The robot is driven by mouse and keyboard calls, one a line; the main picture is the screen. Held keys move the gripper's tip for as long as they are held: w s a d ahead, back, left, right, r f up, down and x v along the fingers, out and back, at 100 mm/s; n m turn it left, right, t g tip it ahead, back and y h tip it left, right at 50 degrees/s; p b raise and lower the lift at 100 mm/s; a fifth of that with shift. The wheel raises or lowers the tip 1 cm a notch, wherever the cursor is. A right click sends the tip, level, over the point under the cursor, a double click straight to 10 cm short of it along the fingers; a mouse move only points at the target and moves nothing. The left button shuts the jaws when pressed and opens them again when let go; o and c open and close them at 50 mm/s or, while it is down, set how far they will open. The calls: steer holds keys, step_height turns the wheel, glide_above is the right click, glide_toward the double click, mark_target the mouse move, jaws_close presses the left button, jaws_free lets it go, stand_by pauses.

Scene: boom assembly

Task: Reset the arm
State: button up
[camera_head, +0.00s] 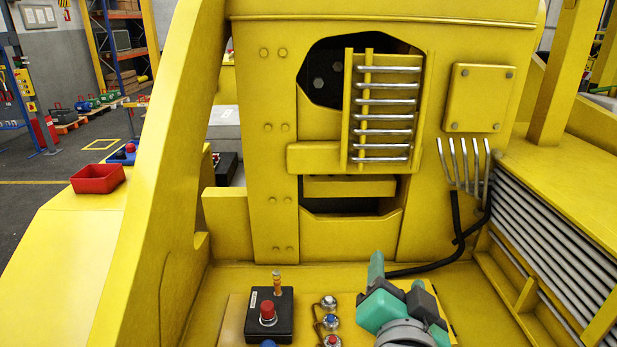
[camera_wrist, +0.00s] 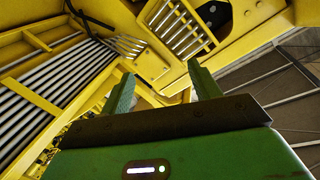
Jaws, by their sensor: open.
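My gripper (camera_wrist: 163,88) shows in the wrist view with its two green fingers apart and nothing between them. Beyond the fingers are yellow machine panels and metal bars. In the head view my arm, teal and grey, rises from the bottom edge, right of the middle, in front of the yellow machine (camera_head: 370,243). The fingertips are hard to make out there. No contact between the gripper and the machine can be seen.
A black control box (camera_head: 270,317) with a red button stands left of my arm, beside several small buttons (camera_head: 329,320). Black hoses (camera_head: 455,225) and a slatted grille (camera_head: 550,240) lie to the right. A red bin (camera_head: 98,179) sits on the yellow surface at far left.

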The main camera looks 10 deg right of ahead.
steer(key=s+a+r+n+t+y, duration=0.3)
steer(key=s+a+r+n+t, duration=0.2)
steer(key=a+r, duration=0.5)
steer(key=s+a+r+n+t+y, duration=0.3)
steer(key=s+a+r+n, duration=0.3)
steer(key=a+r, duration=0.5)
steer(key=shift+s+r+t+y, duration=0.15)
steer(key=shift+s+t+y, duration=0.25)
steer(key=shift+s+t, duration=0.5)
